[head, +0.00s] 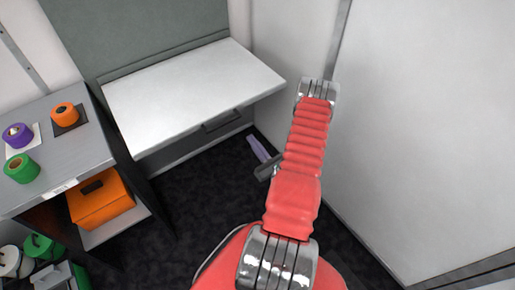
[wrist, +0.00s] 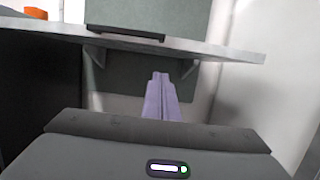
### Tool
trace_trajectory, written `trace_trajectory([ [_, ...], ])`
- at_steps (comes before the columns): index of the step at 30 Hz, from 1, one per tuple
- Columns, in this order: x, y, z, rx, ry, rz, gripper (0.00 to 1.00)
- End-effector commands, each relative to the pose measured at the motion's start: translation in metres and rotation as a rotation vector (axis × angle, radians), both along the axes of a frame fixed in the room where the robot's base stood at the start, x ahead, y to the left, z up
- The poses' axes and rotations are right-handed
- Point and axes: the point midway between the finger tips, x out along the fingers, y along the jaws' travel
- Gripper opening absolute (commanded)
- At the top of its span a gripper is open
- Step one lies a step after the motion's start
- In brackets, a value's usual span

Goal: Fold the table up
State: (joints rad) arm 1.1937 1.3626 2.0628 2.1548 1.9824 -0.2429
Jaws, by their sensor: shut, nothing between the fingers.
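The white folding table (head: 190,95) stands out level from a grey wall panel (head: 140,30) in the head view. A dark handle (head: 222,121) hangs below its front edge. My gripper (head: 252,139) has purple fingers and is low, right of the handle and apart from the table. In the wrist view the gripper (wrist: 160,76) is shut and empty, pointing under the table edge (wrist: 215,48). The dark handle (wrist: 125,34) is above and left of the fingertips. A support bracket (wrist: 187,69) shows beneath the tabletop.
A grey shelf unit (head: 60,150) at left holds orange, purple and green tape rolls (head: 21,168) on top. An orange case (head: 100,198) sits inside it. A white wall (head: 420,120) closes the right side. Dark floor (head: 190,190) lies open below the table.

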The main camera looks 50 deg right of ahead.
Motion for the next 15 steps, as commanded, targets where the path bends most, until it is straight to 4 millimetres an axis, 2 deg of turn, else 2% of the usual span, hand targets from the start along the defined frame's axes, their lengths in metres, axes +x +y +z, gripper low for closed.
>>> trace_trajectory([
  [11, 0.051, -0.013, 0.014, -0.003, -0.001, 0.005, 0.0],
  [15, 0.048, -0.014, 0.03, -0.001, -0.001, 0.001, 0.0],
])
